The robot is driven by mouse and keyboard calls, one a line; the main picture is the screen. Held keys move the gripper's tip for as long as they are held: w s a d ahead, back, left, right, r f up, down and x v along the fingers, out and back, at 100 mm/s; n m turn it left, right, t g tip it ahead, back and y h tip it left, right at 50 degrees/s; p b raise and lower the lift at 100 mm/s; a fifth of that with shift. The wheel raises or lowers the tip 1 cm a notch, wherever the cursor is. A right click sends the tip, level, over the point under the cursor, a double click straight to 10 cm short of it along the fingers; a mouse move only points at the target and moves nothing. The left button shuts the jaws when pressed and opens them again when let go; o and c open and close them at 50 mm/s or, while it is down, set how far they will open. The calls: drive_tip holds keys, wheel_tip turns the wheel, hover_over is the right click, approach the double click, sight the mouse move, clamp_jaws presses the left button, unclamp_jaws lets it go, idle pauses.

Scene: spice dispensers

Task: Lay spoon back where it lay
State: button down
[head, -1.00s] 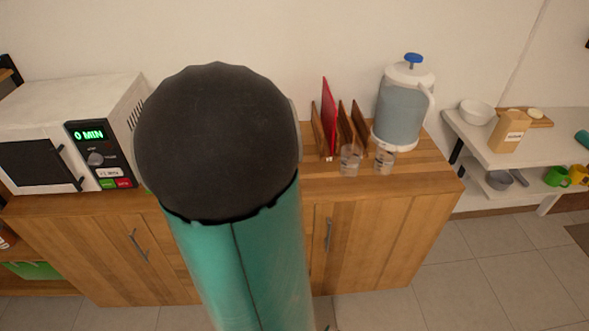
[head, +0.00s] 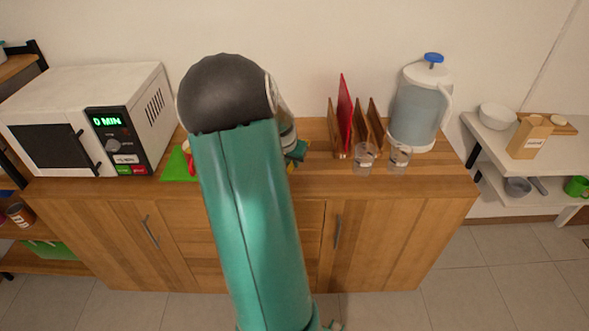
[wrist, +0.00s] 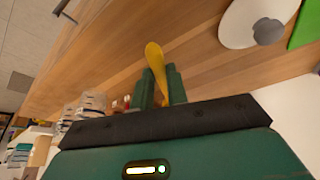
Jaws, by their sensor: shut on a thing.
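A yellow spoon (wrist: 154,56) is held between the two green fingers of my gripper (wrist: 160,77) in the wrist view. Its rounded end points away from the fingers, over the wooden counter top (wrist: 110,63). I cannot tell how high it is above the wood. In the head view my gripper (head: 297,153) shows only in part, to the right of my arm's dark joint and over the counter. My arm hides most of it there, and the spoon is not clear in that view.
A white round thing with a grey knob (wrist: 268,31) lies beside a green mat (wrist: 306,27). The mat also shows by the microwave (head: 127,120). A rack with a red board (head: 345,112), two glasses (head: 365,160) and a water dispenser (head: 416,113) stand right. Bare wood lies between.

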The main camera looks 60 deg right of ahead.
sight(294, 177)
drive_tip(key=shift+d+f, duration=1)
drive_tip(key=shift+f, duration=0.2)
drive_tip(key=shift+w+d+f, duration=0.1)
drive_tip(key=shift+f, duration=0.75)
drive_tip(key=shift+w+d+f, duration=0.1)
drive_tip(key=shift+f, duration=0.75)
drive_tip(key=shift+f, duration=0.1)
drive_tip(key=c, duration=1.4)
unclamp_jaws()
drive_tip(key=v, duration=1.2)
